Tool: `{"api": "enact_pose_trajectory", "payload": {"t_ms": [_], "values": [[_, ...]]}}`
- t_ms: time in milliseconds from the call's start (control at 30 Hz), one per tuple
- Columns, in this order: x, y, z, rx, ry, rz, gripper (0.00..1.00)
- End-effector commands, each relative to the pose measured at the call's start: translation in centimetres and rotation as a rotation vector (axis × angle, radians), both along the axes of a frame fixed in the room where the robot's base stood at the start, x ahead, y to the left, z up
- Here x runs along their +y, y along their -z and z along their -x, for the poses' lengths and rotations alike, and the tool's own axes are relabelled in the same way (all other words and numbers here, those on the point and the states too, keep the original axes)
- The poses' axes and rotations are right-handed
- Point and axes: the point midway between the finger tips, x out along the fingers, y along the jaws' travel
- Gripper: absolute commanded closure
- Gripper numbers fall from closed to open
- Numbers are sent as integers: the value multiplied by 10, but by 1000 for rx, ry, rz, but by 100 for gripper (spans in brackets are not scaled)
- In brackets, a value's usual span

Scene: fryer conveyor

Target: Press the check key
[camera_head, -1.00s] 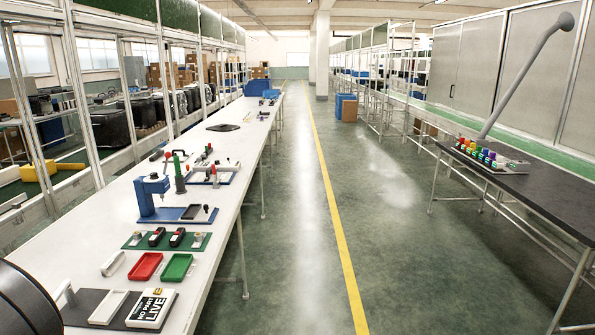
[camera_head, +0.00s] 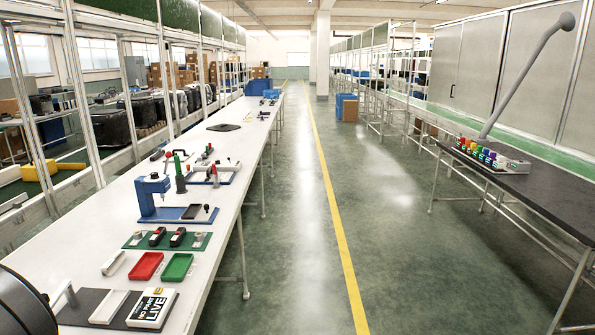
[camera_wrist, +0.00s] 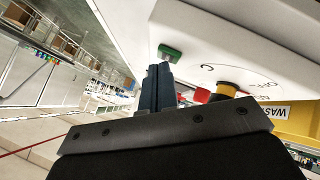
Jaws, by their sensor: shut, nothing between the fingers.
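A small green key (camera_wrist: 170,52) sits on a white panel (camera_wrist: 215,40) in the wrist view. A pale mark shows on the key but is too small to read, so I cannot tell for sure that it is the check key. My gripper (camera_wrist: 160,70) is shut and empty. Its dark fingertips lie just below the green key in the picture, very close to it; I cannot tell whether they touch. The gripper does not show in the head view, and I cannot make out the panel there.
In the head view, a long white bench (camera_head: 215,150) carries fixtures and trays; the floor aisle (camera_head: 290,220) is clear.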

Motion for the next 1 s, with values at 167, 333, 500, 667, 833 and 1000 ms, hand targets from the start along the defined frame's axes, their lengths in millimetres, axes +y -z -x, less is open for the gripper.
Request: {"api": "enact_pose_trajectory", "payload": {"t_ms": [167, 333, 500, 667, 833, 1000], "values": [[0, 2, 0, 0, 0, 0, 100], [0, 4, 0, 0, 0, 0, 100], [0, 3, 0, 0, 0, 0, 100], [0, -3, 0, 0, 1, -1, 100], [0, -12, 0, 0, 0, -1, 100], [0, -14, 0, 0, 0, 0, 100]]}}
